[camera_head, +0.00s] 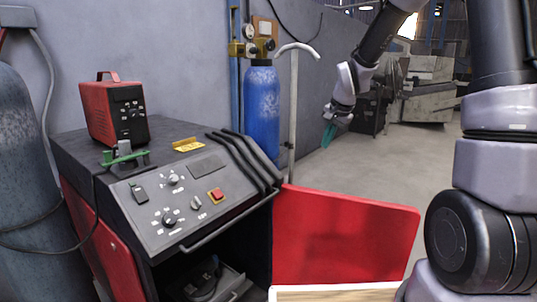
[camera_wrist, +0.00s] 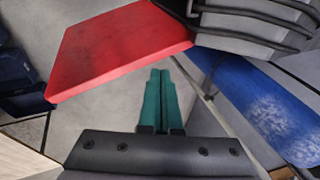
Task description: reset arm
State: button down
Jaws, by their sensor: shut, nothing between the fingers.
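My gripper (camera_head: 328,134) hangs from my arm in the upper right of the head view, over the open floor behind the red panel. In the wrist view my gripper (camera_wrist: 160,74) shows as two teal fingers lying side by side, shut with nothing between them. No galvanized brackets can be made out in either view.
A dark machine cabinet (camera_head: 200,170) carries a red power unit (camera_head: 115,110). Its open red panel (camera_head: 340,235) stands out to the right. A blue gas cylinder (camera_head: 262,110) and a pale curved pole (camera_head: 293,110) stand behind. Floor (camera_head: 400,155) at right is clear.

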jog(key=s+d+r+n+t, duration=0.1)
jog(key=s+d+r, duration=0.1)
jog(key=s+r, duration=0.5)
jog(key=s+d+r+n, duration=0.1)
jog(key=s+d+r, duration=0.2)
jog(key=s+r, duration=0.4)
jog(key=s+d+r+n+t, duration=0.1)
jog(key=s+r+n, duration=0.1)
jog(key=s, duration=1.2)
jog(key=shift+s+r, duration=0.15)
jog(key=shift+r, duration=0.5)
